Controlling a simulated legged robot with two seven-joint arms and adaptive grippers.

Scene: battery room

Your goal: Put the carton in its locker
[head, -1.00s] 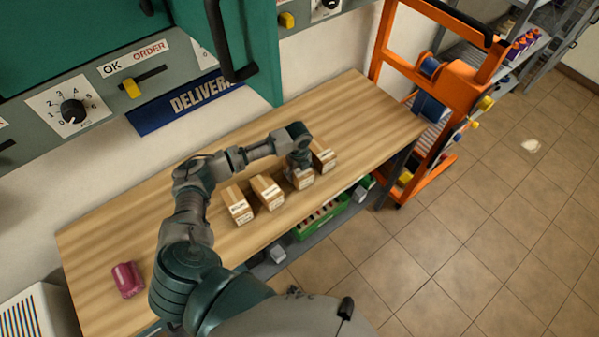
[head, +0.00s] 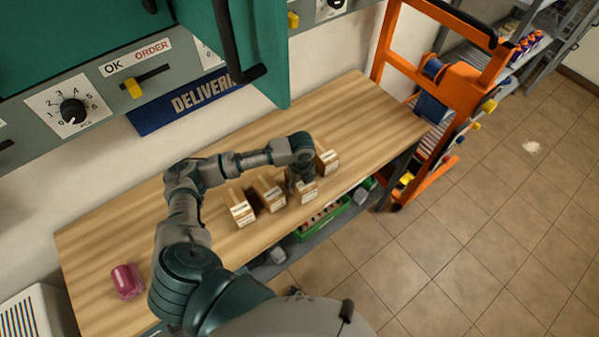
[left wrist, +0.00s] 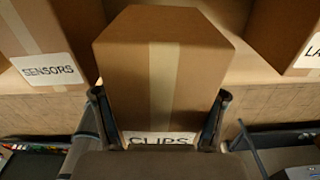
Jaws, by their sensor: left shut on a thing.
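My left gripper (head: 299,181) is shut on a brown carton (head: 307,192), the third from the left in the row on the wooden table. In the left wrist view the fingers of the left gripper (left wrist: 160,98) stand on both sides of this carton (left wrist: 166,60), whose label reads CLIPS. It stands out nearer the wrist than its neighbours; I cannot tell whether it touches the table. The teal cabinet door (head: 272,40) with a black handle hangs open above the table. A DELIVERY sign (head: 185,103) is below the cabinet. My right gripper is out of view.
Other cartons stand beside it: one labelled SENSORS (left wrist: 50,45) and one partly read LA (left wrist: 298,35). A pink object (head: 127,281) lies at the table's (head: 110,235) near left. A green crate (head: 323,218) sits below the front edge. An orange trolley frame (head: 430,95) stands right.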

